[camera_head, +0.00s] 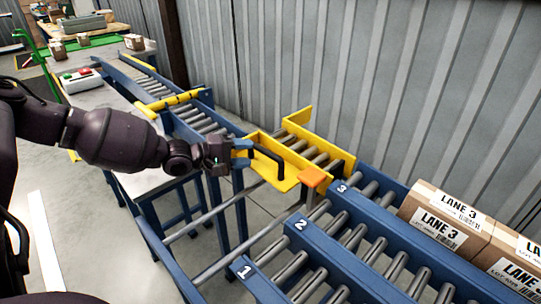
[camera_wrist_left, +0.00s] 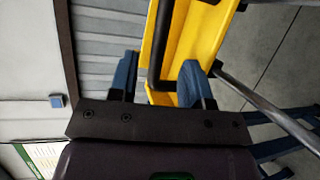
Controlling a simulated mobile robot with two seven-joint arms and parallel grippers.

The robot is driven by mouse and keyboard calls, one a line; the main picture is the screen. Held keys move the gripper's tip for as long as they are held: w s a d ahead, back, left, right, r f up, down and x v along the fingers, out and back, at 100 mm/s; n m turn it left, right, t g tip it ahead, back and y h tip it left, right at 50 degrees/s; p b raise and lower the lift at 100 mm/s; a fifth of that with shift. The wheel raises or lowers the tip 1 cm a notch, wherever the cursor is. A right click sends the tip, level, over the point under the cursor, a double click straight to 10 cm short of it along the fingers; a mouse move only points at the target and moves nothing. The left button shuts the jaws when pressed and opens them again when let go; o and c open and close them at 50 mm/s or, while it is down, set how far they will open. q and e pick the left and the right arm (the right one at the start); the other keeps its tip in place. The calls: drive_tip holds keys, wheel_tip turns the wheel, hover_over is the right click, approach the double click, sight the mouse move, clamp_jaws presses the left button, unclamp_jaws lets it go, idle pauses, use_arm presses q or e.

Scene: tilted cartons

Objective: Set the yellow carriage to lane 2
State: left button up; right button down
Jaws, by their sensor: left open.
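The yellow carriage (camera_head: 284,181) carries rollers between yellow side walls, and an orange block (camera_head: 316,175) sits at its near right corner. The block is beside the end plate marked 3 (camera_head: 342,188), farther from plate 2 (camera_head: 300,225) and plate 1 (camera_head: 244,270). A black bar handle (camera_head: 270,156) stands on the carriage's near side. My left gripper (camera_head: 242,151) is at the handle, fingers apart. In the left wrist view, the handle (camera_wrist_left: 158,45) lies between the open fingers (camera_wrist_left: 160,82); contact cannot be told. My right gripper is not in view.
Blue-framed roller lanes run to the lower right. Cartons labelled LANE 3 (camera_head: 438,225) lie on the far lane. An infeed conveyor (camera_head: 196,118) with a yellow bar (camera_head: 170,101) lies behind the carriage. A corrugated wall (camera_head: 300,60) stands behind; a control box (camera_head: 80,79) is on the left table.

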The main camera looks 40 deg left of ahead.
sight(262, 152)
use_arm(q)
drive_tip(key=x, duration=0.1)
drive_tip(key=b+x, duration=0.1)
drive_tip(key=x, duration=0.1)
drive_tip(key=b+x, duration=0.1)
drive_tip(key=shift+w+d+f, duration=0.2)
drive_tip(key=shift+w+f, duration=0.1)
drive_tip(key=shift+f, duration=0.1)
drive_tip(key=shift+w+d+r, duration=0.15)
drive_tip(key=shift+w+d, duration=0.2)
drive_tip(key=shift+w, duration=0.35)
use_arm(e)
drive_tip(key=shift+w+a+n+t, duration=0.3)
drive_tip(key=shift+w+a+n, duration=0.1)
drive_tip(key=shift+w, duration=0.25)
use_arm(q)
clamp_jaws()
